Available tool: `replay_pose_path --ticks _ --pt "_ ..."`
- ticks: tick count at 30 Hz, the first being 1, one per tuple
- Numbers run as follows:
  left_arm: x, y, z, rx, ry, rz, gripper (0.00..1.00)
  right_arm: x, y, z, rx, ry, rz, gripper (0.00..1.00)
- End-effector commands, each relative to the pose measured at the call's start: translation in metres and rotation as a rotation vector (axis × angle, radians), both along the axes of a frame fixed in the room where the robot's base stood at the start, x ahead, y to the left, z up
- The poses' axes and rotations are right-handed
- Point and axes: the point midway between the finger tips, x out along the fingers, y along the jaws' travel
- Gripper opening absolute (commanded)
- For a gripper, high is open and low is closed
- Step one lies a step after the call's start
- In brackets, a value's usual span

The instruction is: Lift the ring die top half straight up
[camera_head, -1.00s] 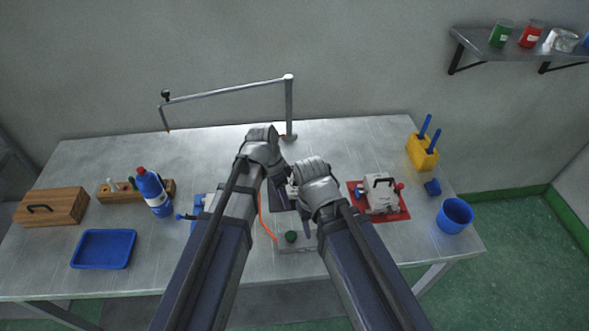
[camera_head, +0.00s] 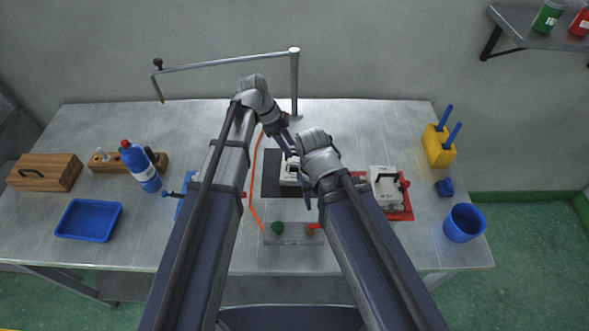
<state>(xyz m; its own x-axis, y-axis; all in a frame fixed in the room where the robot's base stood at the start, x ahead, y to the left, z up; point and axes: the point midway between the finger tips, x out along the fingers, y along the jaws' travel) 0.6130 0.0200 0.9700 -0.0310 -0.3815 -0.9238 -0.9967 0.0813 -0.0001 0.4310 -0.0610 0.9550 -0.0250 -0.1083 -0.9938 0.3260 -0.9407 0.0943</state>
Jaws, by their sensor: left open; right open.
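A small light-grey block with a dark mark on top (camera_head: 290,171) sits on a dark mat (camera_head: 270,182) at the middle of the table. It looks like the ring die, but I cannot tell its halves apart. My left gripper (camera_head: 287,145) is open just above and behind the block, apart from it as far as I can see. My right gripper (camera_head: 306,190) is open at the block's right side. Its wrist hides part of the mat, and I cannot tell whether it touches the block.
A grey plate (camera_head: 290,239) with a green knob (camera_head: 277,227) lies in front. An orange cord (camera_head: 252,190) runs beside the dark mat. A metal post (camera_head: 294,85) stands behind.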

Motion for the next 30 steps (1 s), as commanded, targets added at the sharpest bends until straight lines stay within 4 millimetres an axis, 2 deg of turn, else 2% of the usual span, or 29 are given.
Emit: replay_pose_path --ticks 7,18,26,30 --pt "0.001 -0.003 -0.007 0.0 0.0 0.001 0.47 0.0 0.0 -0.007 0.0 0.0 0.0 0.5" --pt "0.002 -0.019 -0.048 0.001 0.001 0.0 0.47 0.0 0.0 -0.048 0.0 0.0 0.0 0.5" --pt "0.002 -0.021 -0.047 0.001 0.001 0.001 0.47 0.0 0.0 -0.047 0.0 0.0 0.0 0.5" --pt "0.002 -0.021 -0.047 0.001 0.0 0.001 0.35 0.0 0.0 -0.047 0.0 0.0 0.0 0.5"
